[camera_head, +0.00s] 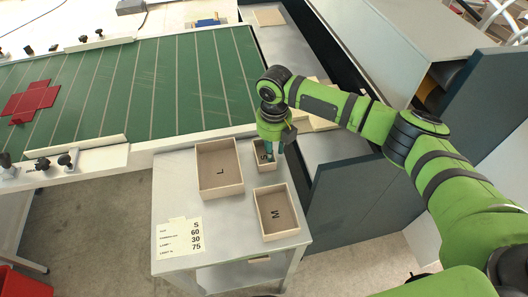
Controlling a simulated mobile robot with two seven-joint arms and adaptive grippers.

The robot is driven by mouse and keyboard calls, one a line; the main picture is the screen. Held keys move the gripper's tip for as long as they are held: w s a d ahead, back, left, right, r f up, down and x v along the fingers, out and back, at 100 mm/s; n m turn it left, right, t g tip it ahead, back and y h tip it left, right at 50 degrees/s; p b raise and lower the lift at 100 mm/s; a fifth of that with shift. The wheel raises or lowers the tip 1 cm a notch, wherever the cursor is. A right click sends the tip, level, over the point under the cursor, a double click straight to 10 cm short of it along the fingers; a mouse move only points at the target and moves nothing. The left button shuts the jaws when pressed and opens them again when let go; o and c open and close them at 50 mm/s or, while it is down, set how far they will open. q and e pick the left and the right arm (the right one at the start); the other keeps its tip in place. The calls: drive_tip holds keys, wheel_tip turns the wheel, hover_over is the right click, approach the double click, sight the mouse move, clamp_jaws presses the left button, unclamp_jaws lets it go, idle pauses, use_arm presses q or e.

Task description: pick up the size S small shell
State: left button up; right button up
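The size S small shell (262,167) is a little open cardboard box on the grey side table (180,209), with part of its letter showing. My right gripper (272,150) points down directly over it, its fingers at or inside the shell's opening. The fingers are small and partly hidden by the wrist, so I cannot tell whether they touch a wall or how far apart they are. My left gripper is not in view.
A larger box marked L (219,169) stands just left of the small shell, and a box marked M (276,212) stands in front of it. A printed size card (178,238) lies at the table's front left. A green conveyor (130,85) carries a red cross-shaped sheet (31,102).

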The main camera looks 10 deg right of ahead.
clamp_jaws()
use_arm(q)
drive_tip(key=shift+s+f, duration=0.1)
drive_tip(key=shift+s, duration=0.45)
